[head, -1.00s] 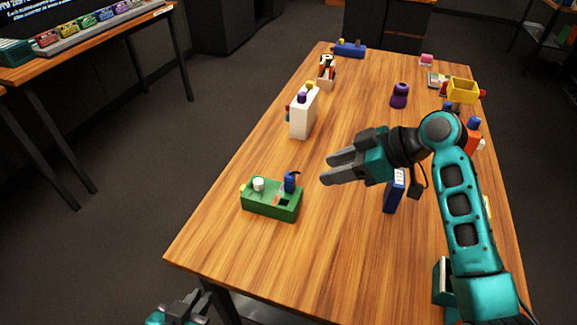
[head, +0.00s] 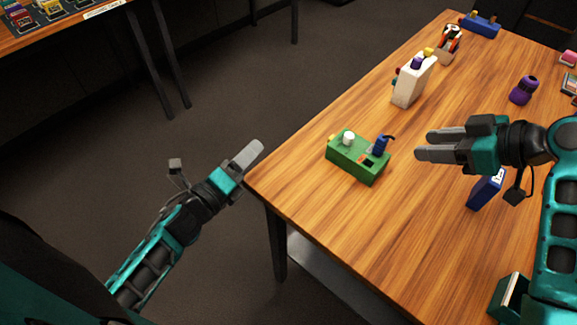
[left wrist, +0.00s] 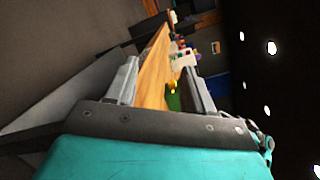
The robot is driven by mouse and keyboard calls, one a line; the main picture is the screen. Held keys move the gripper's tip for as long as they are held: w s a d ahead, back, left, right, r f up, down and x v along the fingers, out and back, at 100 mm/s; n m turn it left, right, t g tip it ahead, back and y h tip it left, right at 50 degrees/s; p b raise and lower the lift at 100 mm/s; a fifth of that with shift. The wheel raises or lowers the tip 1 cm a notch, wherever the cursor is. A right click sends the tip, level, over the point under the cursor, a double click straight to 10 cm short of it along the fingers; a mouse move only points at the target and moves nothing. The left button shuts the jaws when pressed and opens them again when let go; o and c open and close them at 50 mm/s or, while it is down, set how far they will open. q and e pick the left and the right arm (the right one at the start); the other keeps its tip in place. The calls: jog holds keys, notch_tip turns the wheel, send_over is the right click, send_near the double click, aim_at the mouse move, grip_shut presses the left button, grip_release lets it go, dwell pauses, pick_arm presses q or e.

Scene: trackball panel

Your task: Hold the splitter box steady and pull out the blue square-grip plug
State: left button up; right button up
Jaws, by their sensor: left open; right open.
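The green splitter box (head: 350,162) sits on the wooden table near its left edge, with a white round knob and a yellow piece on it. The blue plug (head: 381,146) stands at the box's right end with a dark cable at its top; its grip shape is too small to tell. My left gripper (head: 252,153) is just off the table's left corner, open and empty, apart from the box. The left wrist view shows the box (left wrist: 173,101) between its fingers, further off. My right gripper (head: 436,145) is open and empty, right of the plug, apart from it.
A white block with coloured plugs (head: 413,82) stands behind the box. A dark blue box (head: 486,190) stands below my right gripper. A purple object (head: 523,90) is further right. The wooden table (head: 340,230) is clear in front of the green box.

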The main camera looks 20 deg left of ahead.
aim_at(345, 139)
pick_arm(q)
jog(key=d+m+h, duration=0.2)
jog(key=d+m, duration=0.1)
jog(key=m, duration=0.2)
jog(key=d+r+m+g+h, duration=0.1)
jog(key=d+m+h, duration=0.1)
jog(key=m, duration=0.3)
jog(key=d+r+m+g+h, duration=0.1)
jog(key=d+m+h, duration=0.1)
jog(key=d+m, duration=0.2)
jog(key=shift+s+d+m, duration=0.25)
jog(key=shift+s+m, duration=0.1)
jog(key=shift+m, duration=0.45)
jog(key=shift+d+m+h, duration=0.25)
jog(key=shift+m+h, duration=0.05)
jog(key=shift+m, duration=0.1)
jog(key=x, duration=1.2)
jog(key=shift+w+d+f, duration=0.1)
jog(key=shift+w+d, duration=0.1)
jog(key=shift+d, duration=0.15)
jog(key=shift+c, duration=0.4)
grip_shut()
